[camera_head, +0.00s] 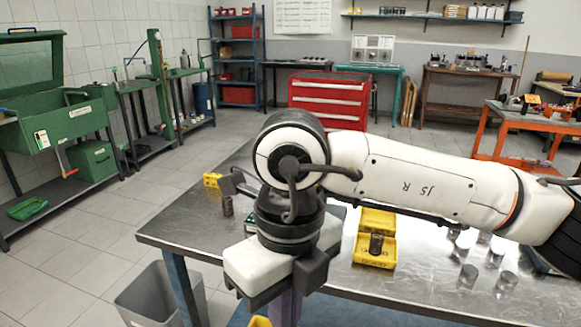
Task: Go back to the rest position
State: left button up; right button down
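My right arm comes in from the right and reaches across the steel table (410,285). My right gripper (283,275) hangs at its end over the table's near left part. Its white and dark body faces me, and I cannot make out its fingertips or anything between them. My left arm and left gripper are not in view. A yellow tray (361,252) on the table holds a dark metal cylinder (377,243). Another dark cylinder (227,206) stands left of my gripper, near a small yellow piece (211,179).
Several shiny metal cylinders (467,277) stand on the table's right, below my arm. A second yellow tray (378,221) adjoins the first. A grey bin (145,300) is on the floor at the table's left. A red tool cabinet (329,100) stands behind.

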jog(key=s+a+r+g+y, duration=0.2)
jog(key=s+a+g+y, duration=0.65)
jog(key=s+a, duration=0.35)
jog(key=w+a+r+m+y, duration=0.3)
jog(key=w+r+m+y, duration=0.1)
jog(key=r+y, duration=0.55)
jog(key=w+d+f+m+t+y, duration=0.1)
jog(key=w+d+f+m+t, duration=0.35)
jog(key=w+m+t, duration=0.55)
jog(key=w+d+f+m+t, duration=0.3)
jog(key=w+d+m+t, duration=0.25)
jog(key=m+t, duration=0.75)
jog(key=w+d+f+m+t+h, duration=0.35)
jog(key=d+f+m+h, duration=0.35)
jog(key=f, duration=0.4)
jog(key=s+d+f+m+g+h, duration=0.2)
jog(key=d+f+m+h, duration=0.15)
jog(key=f, duration=0.45)
jog(key=s+d+f+m+g+h, duration=0.1)
jog(key=s+d+f+m+h, duration=0.2)
jog(key=f, duration=0.6)
jog(key=s+d+f+m+g+h, duration=0.1)
jog(key=s+d+f+g, duration=0.2)
jog(key=s+f, duration=0.4)
jog(key=s+d+f+m+g+h, duration=0.1)
jog(key=s+d+f+g+h, duration=0.1)
jog(key=s+d+f, duration=0.4)
jog(key=shift+s+f+g, duration=0.55)
jog(key=shift+f+g, duration=0.05)
jog(key=shift+f, duration=0.2)
